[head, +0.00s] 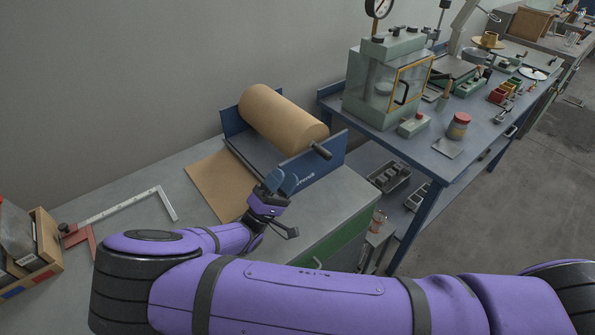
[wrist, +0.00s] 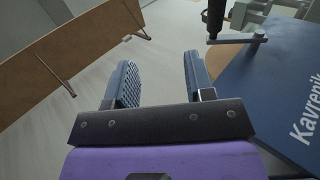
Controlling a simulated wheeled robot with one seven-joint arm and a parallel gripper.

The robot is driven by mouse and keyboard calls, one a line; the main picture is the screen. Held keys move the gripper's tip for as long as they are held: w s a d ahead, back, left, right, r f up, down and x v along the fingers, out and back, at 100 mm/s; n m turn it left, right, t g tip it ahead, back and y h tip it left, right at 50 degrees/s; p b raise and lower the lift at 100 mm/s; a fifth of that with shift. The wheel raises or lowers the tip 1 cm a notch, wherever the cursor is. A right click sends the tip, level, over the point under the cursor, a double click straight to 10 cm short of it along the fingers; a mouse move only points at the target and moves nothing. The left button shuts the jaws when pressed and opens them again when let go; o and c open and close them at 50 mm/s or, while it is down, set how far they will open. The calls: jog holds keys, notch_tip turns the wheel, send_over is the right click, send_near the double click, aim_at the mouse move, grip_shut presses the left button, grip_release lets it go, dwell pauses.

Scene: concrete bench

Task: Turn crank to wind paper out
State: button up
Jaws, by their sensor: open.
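A thick roll of brown paper (head: 285,118) lies in a blue dispenser (head: 320,168), with a flat brown sheet (head: 213,180) on the bench at its left. The crank with its dark handle (head: 321,151) is on the dispenser's near right side plate. In the wrist view, the upright black handle (wrist: 214,18) and grey crank arm (wrist: 238,41) are beyond the fingers, to the upper right. My gripper (head: 274,180) is in front of the side plate, left of and below the handle. In the wrist view, my gripper (wrist: 158,64) is open and empty, apart from the crank.
A steel square (head: 125,206) and a wooden box (head: 34,245) lie on the bench to the left. A blue table (head: 470,150) with a glass-fronted case (head: 385,85) and a red-lidded jar (head: 458,126) stands at the right. The lettered side plate (wrist: 280,90) is close on the gripper's right.

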jog(key=shift+s+a, duration=0.3)
jog(key=shift+a, duration=0.15)
